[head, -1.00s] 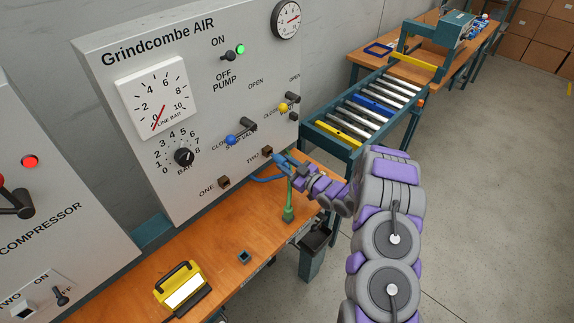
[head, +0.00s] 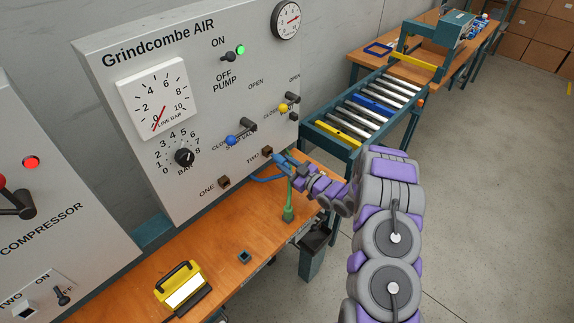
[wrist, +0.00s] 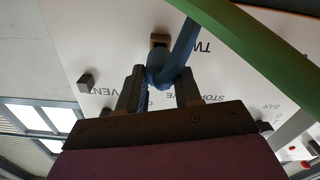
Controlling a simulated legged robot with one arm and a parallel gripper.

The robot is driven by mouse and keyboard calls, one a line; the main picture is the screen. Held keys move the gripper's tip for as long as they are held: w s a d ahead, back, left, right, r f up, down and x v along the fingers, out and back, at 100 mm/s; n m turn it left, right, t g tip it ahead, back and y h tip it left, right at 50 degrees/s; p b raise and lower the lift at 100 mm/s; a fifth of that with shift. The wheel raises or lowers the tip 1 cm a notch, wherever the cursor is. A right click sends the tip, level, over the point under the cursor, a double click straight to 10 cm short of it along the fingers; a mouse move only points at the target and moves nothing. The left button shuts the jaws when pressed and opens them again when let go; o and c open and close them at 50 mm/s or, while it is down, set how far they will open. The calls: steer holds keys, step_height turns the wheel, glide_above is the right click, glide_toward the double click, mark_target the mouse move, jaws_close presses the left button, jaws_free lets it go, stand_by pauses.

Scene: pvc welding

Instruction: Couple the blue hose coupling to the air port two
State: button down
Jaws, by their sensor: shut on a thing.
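My gripper (head: 287,164) is shut on the blue hose coupling (head: 278,158), close in front of the Grindcombe AIR panel. In the wrist view the blue coupling (wrist: 160,74) sits between my gripper's two fingers (wrist: 160,90), with the blue hose (wrist: 184,40) running up from it. Air port two (head: 267,151) is a small brown block beside the label TWO. It also shows in the wrist view (wrist: 159,40), just beyond the coupling. The coupling looks very near the port; I cannot tell if they touch. Air port one (head: 224,182) is free, lower left.
A green post (head: 289,205) stands on the wooden bench (head: 215,240) just below my gripper. A yellow lamp (head: 182,288) sits at the bench's front left. Valve levers with blue (head: 231,140) and yellow (head: 283,108) knobs stick out of the panel above the port.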

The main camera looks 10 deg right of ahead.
mark_target(285, 163)
steer(key=shift+x, duration=1.55)
steer(key=c, duration=0.7)
jaws_free()
steer(key=p+v, duration=0.2)
steer(key=v, duration=1.5)
steer(key=shift+d+p, duration=0.2)
steer(key=shift+p, duration=0.15)
steer(key=shift+s, duration=0.15)
